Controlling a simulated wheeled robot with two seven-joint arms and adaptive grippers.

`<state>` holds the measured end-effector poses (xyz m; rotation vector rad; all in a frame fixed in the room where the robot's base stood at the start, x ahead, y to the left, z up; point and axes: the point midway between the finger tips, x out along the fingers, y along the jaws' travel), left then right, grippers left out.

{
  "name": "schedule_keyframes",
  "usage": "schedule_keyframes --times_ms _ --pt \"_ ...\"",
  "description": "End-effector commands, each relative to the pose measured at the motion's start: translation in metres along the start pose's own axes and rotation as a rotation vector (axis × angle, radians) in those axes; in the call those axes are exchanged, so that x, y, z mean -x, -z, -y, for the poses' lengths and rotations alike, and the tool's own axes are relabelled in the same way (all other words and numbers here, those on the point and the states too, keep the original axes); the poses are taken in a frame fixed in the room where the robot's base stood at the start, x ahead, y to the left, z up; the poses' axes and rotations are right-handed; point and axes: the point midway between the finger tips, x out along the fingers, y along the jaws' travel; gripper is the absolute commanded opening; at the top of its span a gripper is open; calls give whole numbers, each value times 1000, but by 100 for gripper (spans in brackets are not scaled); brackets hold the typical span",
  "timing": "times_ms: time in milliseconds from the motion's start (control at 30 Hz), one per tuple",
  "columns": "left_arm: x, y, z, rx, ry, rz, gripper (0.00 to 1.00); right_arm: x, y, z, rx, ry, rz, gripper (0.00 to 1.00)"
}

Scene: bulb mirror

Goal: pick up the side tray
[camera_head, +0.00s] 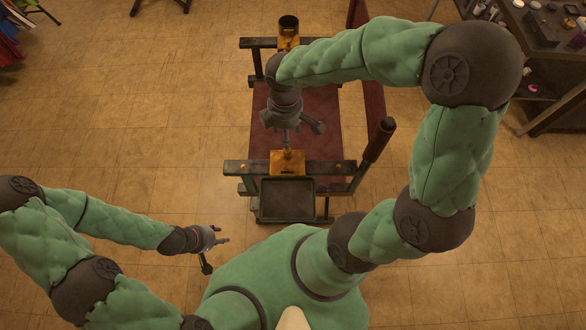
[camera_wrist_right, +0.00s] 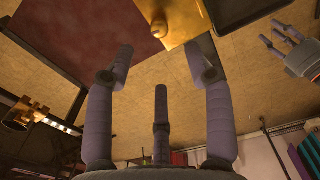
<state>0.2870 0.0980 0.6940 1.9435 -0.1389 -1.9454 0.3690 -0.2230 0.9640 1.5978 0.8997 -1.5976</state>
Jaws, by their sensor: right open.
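The side tray (camera_head: 287,199) is a dark, shallow rectangular tray at the near side of the red chair. A yellow-orange bracket (camera_head: 303,162) sits by it on the chair's dark side bar. In the right wrist view the tray (camera_wrist_right: 240,8) is at the top right edge, partly cut off, next to the bracket (camera_wrist_right: 178,22). My right gripper (camera_head: 292,138) is open and empty over the seat, just beyond the bracket and apart from the tray. Its spread fingers (camera_wrist_right: 162,62) frame bare floor in the wrist view. My left gripper (camera_head: 216,252) is open and empty, left of the tray.
The chair's red seat (camera_head: 263,125) lies under my right gripper. A padded lever (camera_head: 379,140) rises at the chair's right. A dark cup (camera_head: 288,24) is on the far side bar. A cluttered shelf (camera_head: 535,45) stands at the top right. The floor left of the chair is clear.

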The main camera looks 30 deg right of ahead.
Motion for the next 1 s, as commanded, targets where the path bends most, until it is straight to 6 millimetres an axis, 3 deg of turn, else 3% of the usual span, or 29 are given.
schedule_keyframes --times_ms 333,567,900,1000 --pt "-16 1 6 0 0 0 40 -46 0 1 0 4 2 53" --pt "-20 1 7 0 0 0 40 -60 0 0 0 1 0 53" --pt "-41 2 15 0 0 0 40 -104 -1 0 -1 3 1 53" --pt "-42 2 15 0 0 0 40 -108 -1 0 -1 2 0 53"
